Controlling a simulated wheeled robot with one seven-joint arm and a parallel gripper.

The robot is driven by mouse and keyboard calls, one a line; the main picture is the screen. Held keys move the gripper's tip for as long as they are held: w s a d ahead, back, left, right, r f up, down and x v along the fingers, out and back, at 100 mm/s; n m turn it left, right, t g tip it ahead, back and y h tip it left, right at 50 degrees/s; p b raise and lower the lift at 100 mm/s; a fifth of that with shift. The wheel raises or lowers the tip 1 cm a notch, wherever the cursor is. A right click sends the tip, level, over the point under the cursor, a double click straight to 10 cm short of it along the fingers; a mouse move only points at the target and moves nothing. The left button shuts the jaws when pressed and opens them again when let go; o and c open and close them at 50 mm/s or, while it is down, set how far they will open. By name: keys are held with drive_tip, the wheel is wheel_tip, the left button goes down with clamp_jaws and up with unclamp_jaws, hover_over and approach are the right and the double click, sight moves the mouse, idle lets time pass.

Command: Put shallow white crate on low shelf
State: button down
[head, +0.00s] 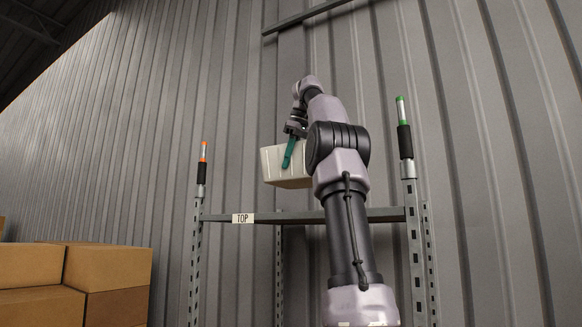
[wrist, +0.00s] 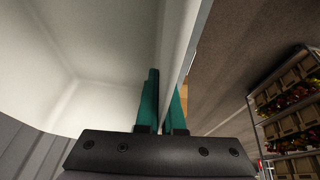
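The shallow white crate (head: 275,168) hangs from my gripper, higher in the head view than the rack's top beam. My gripper (head: 289,154) has green fingers, one on each side of the crate's wall. In the wrist view the fingers (wrist: 163,105) pinch that wall, and the crate's pale inside (wrist: 95,50) fills the upper left. The part of the crate I can see inside looks empty. The metal rack (head: 300,216) has a top beam with a "TOP" label (head: 243,218). No low shelf is clearly visible, and my arm hides part of the rack.
Rack posts carry an orange-tipped marker (head: 203,165) at left and a green-tipped one (head: 404,130) at right. Cardboard boxes (head: 75,285) are stacked at lower left. A corrugated wall (head: 480,120) stands behind. The wrist view shows another rack with flower crates (wrist: 290,100) across open floor (wrist: 245,60).

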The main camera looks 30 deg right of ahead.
drive_tip(key=s+a+r, duration=0.1)
drive_tip(key=s+a, duration=0.2)
drive_tip(key=a, duration=0.3)
drive_tip(key=shift+s, duration=0.3)
drive_tip(key=s+a, duration=0.4)
drive_tip(key=a, duration=0.3)
drive_tip(key=shift+s+a, duration=0.25)
drive_tip(key=shift+a, duration=0.15)
drive_tip(key=s+a, duration=0.4)
drive_tip(key=a, duration=0.3)
drive_tip(key=shift+s+a, duration=0.3)
drive_tip(key=shift+a, duration=0.05)
drive_tip(key=shift+a, duration=0.1)
drive_tip(key=s+a, duration=0.4)
drive_tip(key=a, duration=0.3)
drive_tip(key=shift+s+a, duration=0.25)
idle(0.3)
